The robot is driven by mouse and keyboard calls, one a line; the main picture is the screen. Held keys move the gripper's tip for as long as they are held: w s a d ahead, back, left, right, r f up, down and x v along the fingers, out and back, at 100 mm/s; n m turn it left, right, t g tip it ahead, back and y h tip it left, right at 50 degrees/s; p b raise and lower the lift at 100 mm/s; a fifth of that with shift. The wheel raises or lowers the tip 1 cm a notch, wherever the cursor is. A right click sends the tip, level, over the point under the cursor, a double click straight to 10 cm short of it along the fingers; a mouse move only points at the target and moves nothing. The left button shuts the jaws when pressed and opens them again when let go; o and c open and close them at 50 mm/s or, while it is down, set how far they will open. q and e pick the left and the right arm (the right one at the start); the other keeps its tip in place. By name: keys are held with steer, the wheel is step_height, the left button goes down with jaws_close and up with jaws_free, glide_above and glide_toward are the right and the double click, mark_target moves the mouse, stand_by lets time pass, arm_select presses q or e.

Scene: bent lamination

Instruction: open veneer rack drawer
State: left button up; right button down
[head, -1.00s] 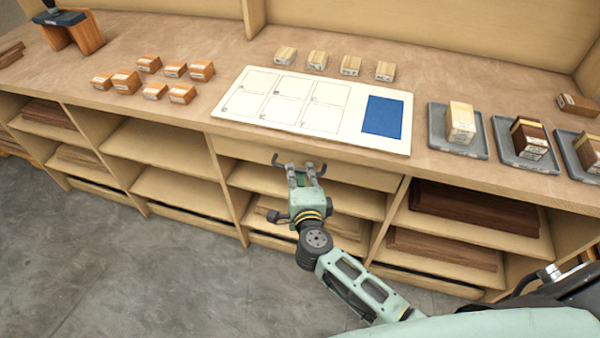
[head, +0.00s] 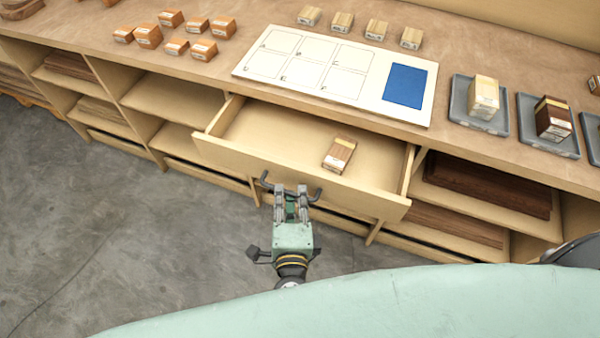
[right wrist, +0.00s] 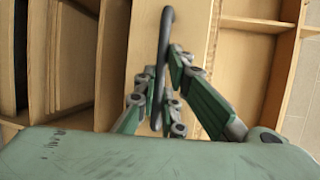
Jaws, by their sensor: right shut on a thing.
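The veneer rack drawer (head: 290,175) is pulled out from under the bench top, its light wooden inside in view. A small brown block with a pale band (head: 339,155) lies in it, toward the right. My right gripper (head: 290,192) is shut on the dark bar handle (head: 316,196) at the drawer's front. The handle (right wrist: 163,60) also shows between the fingers in the right wrist view. My left gripper is not in view.
On the bench top stand a white board with a blue patch (head: 405,86), orange-brown blocks (head: 203,50), pale blocks (head: 376,29) and grey trays (head: 480,118) with blocks. Open shelves (head: 165,100) flank the drawer. The grey floor (head: 110,230) at the left is clear.

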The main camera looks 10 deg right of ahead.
steer(key=shift+s+a, duration=0.6)
steer(key=shift+s, duration=0.35)
steer(key=shift+s+a, duration=0.6)
steer(key=shift+s, duration=0.3)
steer(key=c, duration=1.8)
jaws_free()
steer(key=shift+c, duration=0.2)
steer(key=v, duration=0.7)
steer(key=shift+s, duration=0.3)
steer(key=shift+a+f, duration=0.1)
steer(key=shift+a, duration=0.05)
